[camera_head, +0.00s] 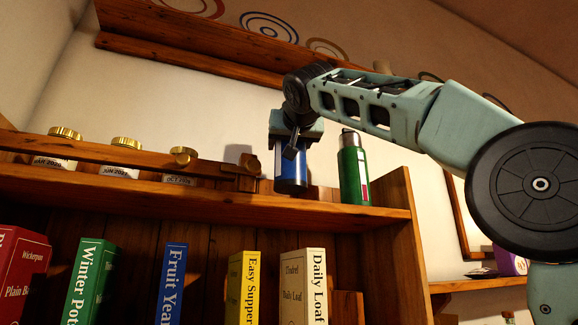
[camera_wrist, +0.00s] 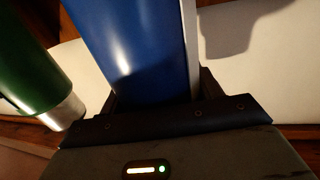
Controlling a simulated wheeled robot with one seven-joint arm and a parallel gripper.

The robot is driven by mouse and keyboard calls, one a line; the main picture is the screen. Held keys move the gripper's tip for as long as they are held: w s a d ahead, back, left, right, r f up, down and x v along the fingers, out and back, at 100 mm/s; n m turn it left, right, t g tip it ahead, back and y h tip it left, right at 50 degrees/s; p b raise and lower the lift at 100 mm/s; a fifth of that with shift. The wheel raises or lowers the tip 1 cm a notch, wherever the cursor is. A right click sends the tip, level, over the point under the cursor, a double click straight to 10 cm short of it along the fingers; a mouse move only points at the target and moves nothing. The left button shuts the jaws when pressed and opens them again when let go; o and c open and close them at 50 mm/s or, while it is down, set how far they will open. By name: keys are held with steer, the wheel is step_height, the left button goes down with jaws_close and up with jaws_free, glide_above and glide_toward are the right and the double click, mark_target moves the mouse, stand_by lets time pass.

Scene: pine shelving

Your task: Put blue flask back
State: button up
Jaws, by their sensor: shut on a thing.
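The blue flask (camera_head: 291,178) is upright at the top shelf (camera_head: 225,192), just left of a green flask (camera_head: 353,172). I cannot tell whether its base touches the shelf. My gripper (camera_head: 296,140) is above and around its upper part, shut on it. In the wrist view the blue flask (camera_wrist: 135,45) fills the middle between the fingers of my gripper (camera_wrist: 155,100). The green flask (camera_wrist: 38,70) shows at the left there, apart from the blue one. The blue flask's top is hidden by my gripper.
Several gold-lidded jars (camera_head: 122,157) stand along the shelf's left part behind a wooden rail (camera_head: 90,152). Books (camera_head: 243,285) stand on the shelf below. A wooden ledge (camera_head: 200,45) runs across the wall above. A lower side shelf (camera_head: 475,284) is at the right.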

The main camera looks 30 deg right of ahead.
steer(key=shift+s+f+b, duration=0.1)
steer(key=shift+f+b, duration=0.25)
steer(key=shift+f, duration=1.6)
steer(key=o, duration=1.3)
steer(key=b+v, duration=0.5)
steer(key=v, duration=0.7)
